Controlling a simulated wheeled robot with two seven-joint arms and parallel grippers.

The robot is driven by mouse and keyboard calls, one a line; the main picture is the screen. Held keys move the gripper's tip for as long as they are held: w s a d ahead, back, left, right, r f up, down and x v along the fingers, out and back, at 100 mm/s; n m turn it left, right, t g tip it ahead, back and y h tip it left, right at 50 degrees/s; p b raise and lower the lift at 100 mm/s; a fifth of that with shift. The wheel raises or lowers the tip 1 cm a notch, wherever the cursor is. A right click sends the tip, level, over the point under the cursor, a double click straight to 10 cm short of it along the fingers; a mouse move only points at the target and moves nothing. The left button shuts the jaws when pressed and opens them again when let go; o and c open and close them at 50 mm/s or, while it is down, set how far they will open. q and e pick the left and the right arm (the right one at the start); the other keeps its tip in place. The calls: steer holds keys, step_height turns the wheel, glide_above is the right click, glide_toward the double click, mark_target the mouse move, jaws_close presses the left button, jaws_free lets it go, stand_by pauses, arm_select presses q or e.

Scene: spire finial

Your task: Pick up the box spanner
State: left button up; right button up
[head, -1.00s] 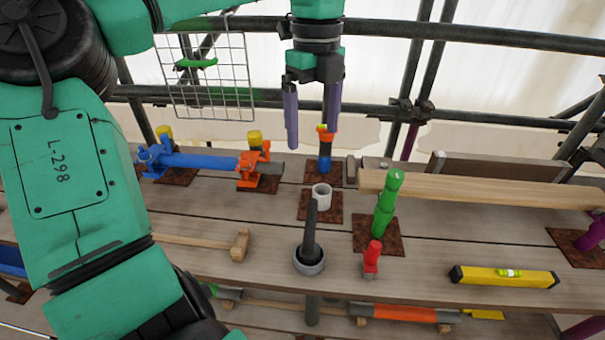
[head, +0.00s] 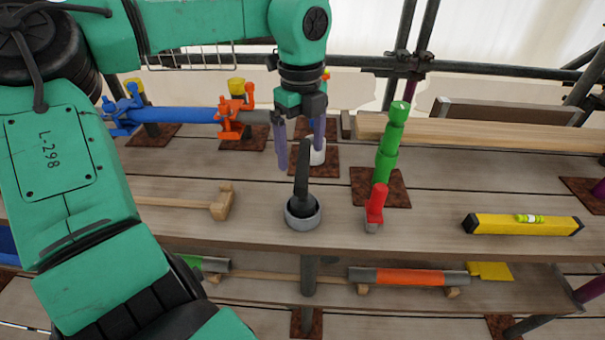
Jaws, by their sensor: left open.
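I cannot tell for sure which tool is the box spanner. A short red-handled tool with a grey end (head: 376,207) stands on the front part of the wooden deck. To its left, a dark tapered shaft (head: 303,180) stands upright in a round grey cup (head: 302,220). My left gripper (head: 300,157) points down, open and empty, with its purple fingers by the top of the dark shaft. The shaft overlaps the gap between the fingers, and contact cannot be told. My right gripper is out of view.
A green post (head: 387,150) stands behind the red tool. A white cup (head: 317,152) is partly hidden behind my fingers. A wooden mallet (head: 222,201) lies left and a yellow level (head: 522,224) right. A blue tube with an orange clamp (head: 235,112) and a timber plank (head: 470,134) lie behind.

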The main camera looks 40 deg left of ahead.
mark_target(303, 160)
arm_select(q)
steer(key=f, duration=0.2)
steer(key=f+p, duration=0.1)
steer(key=f, duration=0.2)
steer(key=shift+w+d+f, duration=0.1)
steer(key=shift+d+f, duration=0.1)
steer(key=shift+a+f, duration=0.1)
steer(key=shift+f, duration=0.35)
jaws_close()
steer(key=shift+r, duration=0.1)
stand_by(0.6)
